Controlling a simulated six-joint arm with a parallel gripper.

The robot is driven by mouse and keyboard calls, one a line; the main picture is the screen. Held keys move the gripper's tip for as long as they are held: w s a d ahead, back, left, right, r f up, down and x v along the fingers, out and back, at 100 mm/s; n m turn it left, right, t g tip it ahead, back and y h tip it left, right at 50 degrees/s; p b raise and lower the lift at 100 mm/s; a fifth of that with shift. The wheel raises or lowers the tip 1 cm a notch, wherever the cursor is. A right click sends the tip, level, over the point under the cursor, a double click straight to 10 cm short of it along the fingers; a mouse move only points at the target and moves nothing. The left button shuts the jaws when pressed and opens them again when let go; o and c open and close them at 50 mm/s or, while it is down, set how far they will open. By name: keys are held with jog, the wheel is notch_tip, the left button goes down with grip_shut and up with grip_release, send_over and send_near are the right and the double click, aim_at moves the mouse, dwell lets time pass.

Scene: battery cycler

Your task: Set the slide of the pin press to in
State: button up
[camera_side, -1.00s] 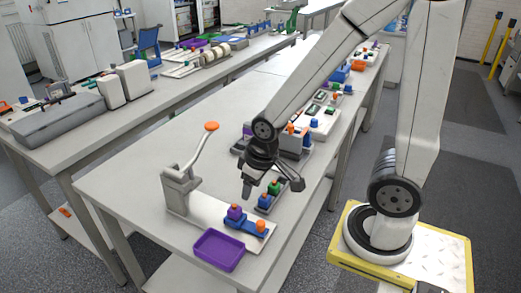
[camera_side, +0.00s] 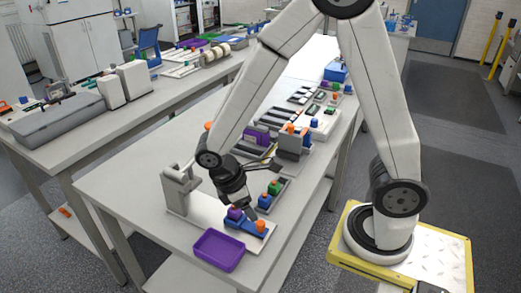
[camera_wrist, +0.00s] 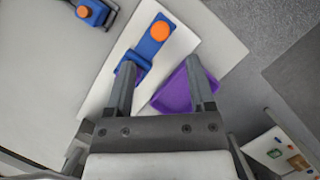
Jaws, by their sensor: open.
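The pin press (camera_side: 178,192) stands at the near end of the bench, with a pale base plate. On the plate lies a blue slide (camera_side: 250,227) with an orange knob (camera_side: 260,226); the slide also shows in the wrist view (camera_wrist: 147,46). A purple block with a blue top (camera_side: 235,214) sits at the slide's end nearer the press column. My gripper (camera_wrist: 161,62) is open, its jaws apart above the plate. In the side view my gripper (camera_side: 246,204) is low over the slide area, and nothing shows held. My arm partly hides the press lever.
A purple tray (camera_side: 219,250) stands beside the base plate, and lies under the right finger in the wrist view (camera_wrist: 172,97). Another small fixture with blue and green knobs (camera_side: 270,195) is behind my gripper. The bench left of the press is clear.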

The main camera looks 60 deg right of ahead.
aim_at(261, 222)
jog(key=shift+f, duration=0.2)
jog(key=shift+x, duration=3.75)
grip_shut()
